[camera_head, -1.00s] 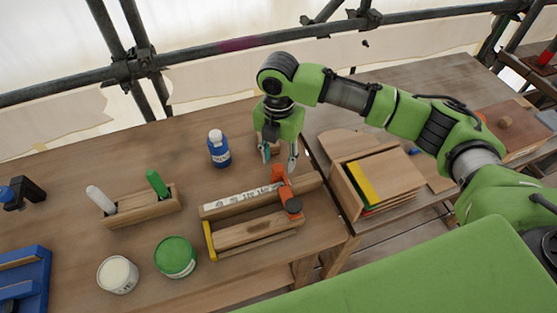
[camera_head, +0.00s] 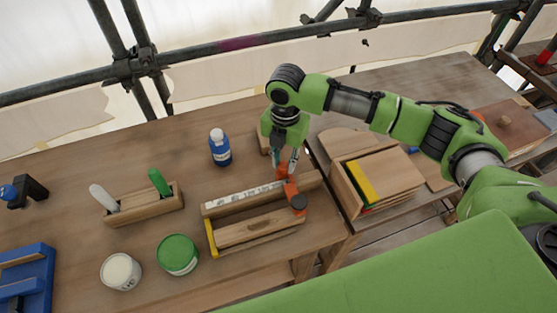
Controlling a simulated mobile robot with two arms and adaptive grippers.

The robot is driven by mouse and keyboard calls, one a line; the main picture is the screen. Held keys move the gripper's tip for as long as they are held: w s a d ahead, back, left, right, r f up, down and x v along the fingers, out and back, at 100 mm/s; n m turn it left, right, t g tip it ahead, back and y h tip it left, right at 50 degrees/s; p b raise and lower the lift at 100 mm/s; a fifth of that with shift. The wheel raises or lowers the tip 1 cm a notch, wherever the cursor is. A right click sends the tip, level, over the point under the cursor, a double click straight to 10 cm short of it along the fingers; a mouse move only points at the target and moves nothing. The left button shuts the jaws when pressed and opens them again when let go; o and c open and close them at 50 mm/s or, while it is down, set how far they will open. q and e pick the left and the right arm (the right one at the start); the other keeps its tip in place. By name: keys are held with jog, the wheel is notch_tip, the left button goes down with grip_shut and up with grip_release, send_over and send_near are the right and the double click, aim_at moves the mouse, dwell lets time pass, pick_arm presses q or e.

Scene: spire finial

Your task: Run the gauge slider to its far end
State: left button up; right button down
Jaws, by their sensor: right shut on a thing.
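The gauge is a long wooden frame (camera_head: 255,228) with a white number scale (camera_head: 235,197) along its back rail and a yellow piece (camera_head: 211,238) at its left end. Its orange slider (camera_head: 291,189), with a dark round knob at the front, sits toward the right end of the gauge. A short stretch of bare rail (camera_head: 310,181) shows to the right of it. My right gripper (camera_head: 286,168) points down at the slider's back end and is shut on it. The fingertips partly hide the contact. My left gripper is out of view.
A blue bottle (camera_head: 220,148) stands behind the gauge. A wooden holder (camera_head: 145,205) with white and green handled tools, a green tin (camera_head: 178,254) and a white tin (camera_head: 121,271) are to the left. A wooden box of boards (camera_head: 385,175) stands close on the right.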

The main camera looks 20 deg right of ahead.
jog(key=d+p, duration=0.1)
jog(key=d, duration=0.5)
jog(key=shift+w+d+p, duration=0.15)
jog(key=shift+d+p, duration=0.2)
jog(key=c, duration=2.1)
grip_release()
jog(key=o, duration=0.3)
jog(key=shift+d, duration=0.15)
jog(key=shift+o, duration=0.2)
